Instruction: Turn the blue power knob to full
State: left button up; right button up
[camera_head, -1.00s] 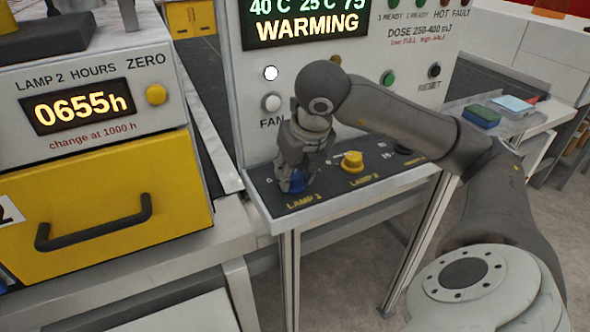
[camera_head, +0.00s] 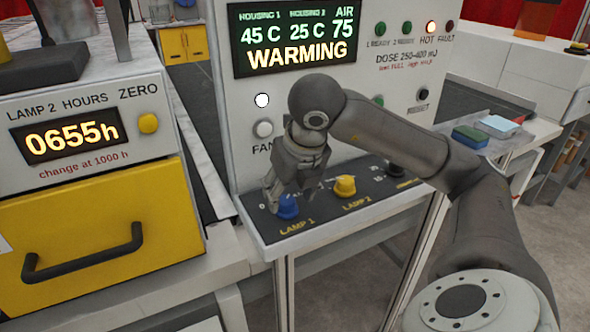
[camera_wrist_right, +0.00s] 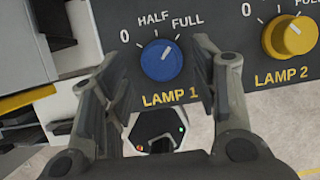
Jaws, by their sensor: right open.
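The blue power knob (camera_head: 288,208) is the LAMP 1 knob on the dark sloping control panel (camera_head: 325,212). In the right wrist view the blue knob (camera_wrist_right: 160,62) sits below the HALF and FULL labels, with 0 at its left. Its small white mark appears to point up and right, towards FULL. My right gripper (camera_head: 290,190) is open just above the knob. In the right wrist view its fingers (camera_wrist_right: 155,55) stand apart on either side of the knob, with gaps and no visible contact. My left gripper is not in view.
The yellow LAMP 2 knob (camera_head: 344,186) is close to the right, with a black knob (camera_head: 396,170) beyond. The display (camera_head: 295,38) reads WARMING, 45 C, 25 C, 75. A white FAN button (camera_head: 263,129) is above the panel. A yellow drawer (camera_head: 100,225) is at left.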

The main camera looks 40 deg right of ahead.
jog(key=v, duration=0.9)
jog(key=shift+r, duration=0.2)
jog(key=shift+s, duration=0.1)
dwell(0.8)
